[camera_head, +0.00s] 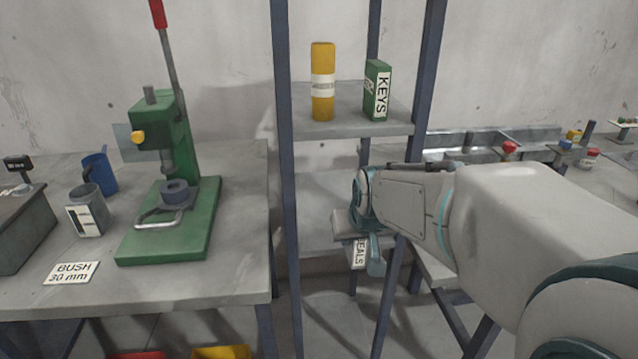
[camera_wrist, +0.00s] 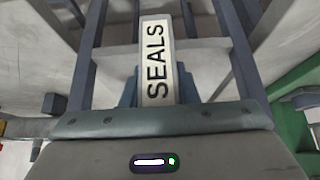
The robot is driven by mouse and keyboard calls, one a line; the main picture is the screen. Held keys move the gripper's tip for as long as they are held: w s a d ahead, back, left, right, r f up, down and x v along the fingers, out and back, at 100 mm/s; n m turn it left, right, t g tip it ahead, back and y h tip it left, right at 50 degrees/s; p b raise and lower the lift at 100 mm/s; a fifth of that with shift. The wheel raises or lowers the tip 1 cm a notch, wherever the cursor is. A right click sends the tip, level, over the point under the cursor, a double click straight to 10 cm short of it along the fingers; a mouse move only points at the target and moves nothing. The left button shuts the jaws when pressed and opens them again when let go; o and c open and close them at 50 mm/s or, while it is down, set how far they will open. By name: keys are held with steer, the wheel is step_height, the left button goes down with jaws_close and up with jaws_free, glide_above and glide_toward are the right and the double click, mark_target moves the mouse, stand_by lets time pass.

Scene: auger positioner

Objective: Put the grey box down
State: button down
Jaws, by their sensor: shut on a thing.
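The grey box (camera_head: 343,222) has a white label reading SEALS. In the wrist view the labelled face of the box (camera_wrist: 157,65) stands between my two fingers, with rack posts on both sides. Most of the box is hidden by my gripper. I cannot tell whether the box touches the shelf.
The rack's upper shelf (camera_head: 350,128) holds a yellow cylinder (camera_head: 322,82) and a green KEYS box (camera_head: 376,90). Blue rack posts (camera_head: 287,180) stand close by. The left bench (camera_head: 240,260) carries a green press (camera_head: 170,180) and mugs. The visible lower shelf surface looks clear.

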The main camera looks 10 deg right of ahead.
steer(key=w, duration=0.8)
steer(key=shift+p, duration=0.3)
steer(key=w, duration=0.3)
steer(key=shift+w+f, duration=0.1)
steer(key=shift+f, duration=0.65)
steer(key=shift+f, duration=0.1)
steer(key=shift+f, duration=0.15)
steer(key=c, duration=1.1)
jaws_free()
